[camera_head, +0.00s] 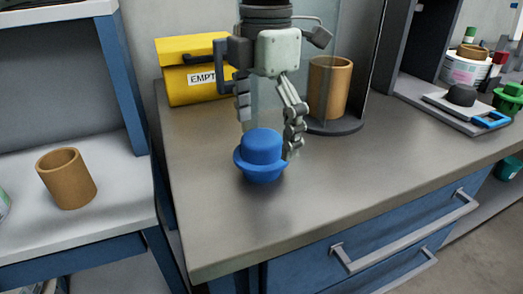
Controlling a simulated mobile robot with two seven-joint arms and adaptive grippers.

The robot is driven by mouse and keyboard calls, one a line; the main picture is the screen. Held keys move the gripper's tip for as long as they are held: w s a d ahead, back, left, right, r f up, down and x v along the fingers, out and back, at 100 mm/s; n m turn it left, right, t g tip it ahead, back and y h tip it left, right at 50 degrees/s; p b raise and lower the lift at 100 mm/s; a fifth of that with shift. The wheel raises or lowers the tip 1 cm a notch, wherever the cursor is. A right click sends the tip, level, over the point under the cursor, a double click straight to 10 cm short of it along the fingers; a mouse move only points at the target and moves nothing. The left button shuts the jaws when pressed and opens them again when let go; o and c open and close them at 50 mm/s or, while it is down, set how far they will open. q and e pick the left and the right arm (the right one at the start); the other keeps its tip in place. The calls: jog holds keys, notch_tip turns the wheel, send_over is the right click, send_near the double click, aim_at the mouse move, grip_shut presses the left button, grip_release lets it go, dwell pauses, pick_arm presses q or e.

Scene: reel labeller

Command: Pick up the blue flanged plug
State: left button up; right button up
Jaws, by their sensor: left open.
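The blue flanged plug (261,156) stands upright on the grey worktop, with its wide flange low and a rounded cylinder on top. My left gripper (269,138) hangs above and around it, pointing down, with its fingers apart. One finger is at the plug's upper left, partly hidden behind it. The other finger is at its right, close to the flange. I cannot tell whether either finger touches the plug. My right gripper is not in view.
A yellow box labelled EMPTY (186,75) stands behind on the left. A brown cylinder (329,88) stands on a dark round base to the right. Another brown cylinder (67,178) is on the left shelf. The worktop's front (330,190) is clear, above blue drawers (400,245).

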aim_at(264, 136)
pick_arm(q)
notch_tip(264, 136, down, 2)
jog(key=shift+a+f, duration=0.1)
jog(key=shift+f, duration=0.45)
jog(key=shift+c, duration=0.2)
jog(key=c, duration=1.2)
jog(key=shift+c, duration=0.6)
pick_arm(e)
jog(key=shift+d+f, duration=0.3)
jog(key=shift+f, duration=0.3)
